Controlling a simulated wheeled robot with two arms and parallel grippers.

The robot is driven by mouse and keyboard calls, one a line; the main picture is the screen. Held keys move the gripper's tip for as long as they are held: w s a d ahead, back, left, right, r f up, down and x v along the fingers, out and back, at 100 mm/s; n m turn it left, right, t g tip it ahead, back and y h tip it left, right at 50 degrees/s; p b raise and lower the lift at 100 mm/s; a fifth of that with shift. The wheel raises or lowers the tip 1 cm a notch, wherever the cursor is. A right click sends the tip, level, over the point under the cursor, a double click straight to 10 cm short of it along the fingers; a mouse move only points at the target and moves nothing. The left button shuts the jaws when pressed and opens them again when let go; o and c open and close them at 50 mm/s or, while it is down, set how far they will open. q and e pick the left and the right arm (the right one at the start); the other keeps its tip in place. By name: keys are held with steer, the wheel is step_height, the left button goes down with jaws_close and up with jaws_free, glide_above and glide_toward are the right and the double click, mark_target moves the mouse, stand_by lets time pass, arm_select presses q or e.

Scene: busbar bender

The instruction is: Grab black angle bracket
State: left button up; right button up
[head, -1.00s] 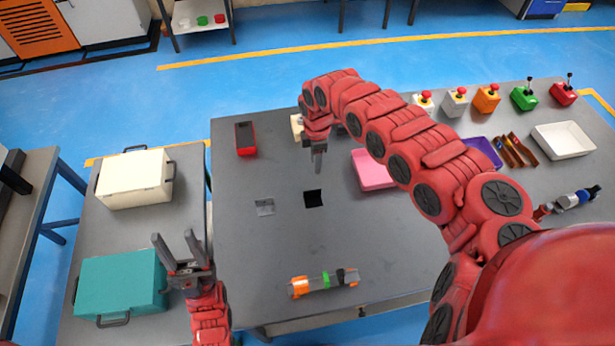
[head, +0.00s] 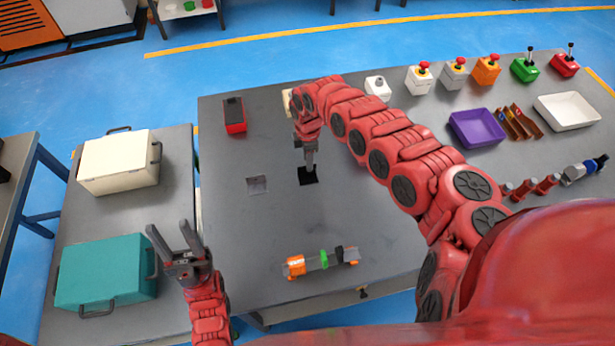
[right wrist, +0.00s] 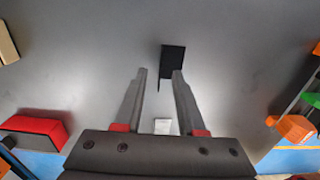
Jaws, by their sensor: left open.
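The black angle bracket (head: 307,177) lies on the grey table, directly below my right gripper (head: 311,165) in the head view. In the right wrist view, the bracket (right wrist: 173,58) shows just beyond the fingertips of my right gripper (right wrist: 158,72), nearer the right finger. That gripper is open with a gap between its fingers. Whether a finger touches the bracket I cannot tell. My left gripper (head: 173,238) is open and empty, pointing up near the teal case, away from the bracket.
A red-and-black device (head: 234,116) stands at the back left. An orange, green and black assembly (head: 320,262) lies near the front edge. A purple tray (head: 477,128) and white tray (head: 567,111) are at right.

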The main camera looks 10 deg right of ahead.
mark_target(307, 173)
steer(key=f+b, duration=0.1)
steer(key=f, duration=0.1)
steer(key=f+b, duration=0.1)
steer(key=f, duration=0.1)
steer(key=shift+a+f, duration=0.2)
steer(key=shift+f, duration=0.1)
steer(key=shift+r, duration=0.2)
steer(key=shift+c, duration=0.7)
jaws_close()
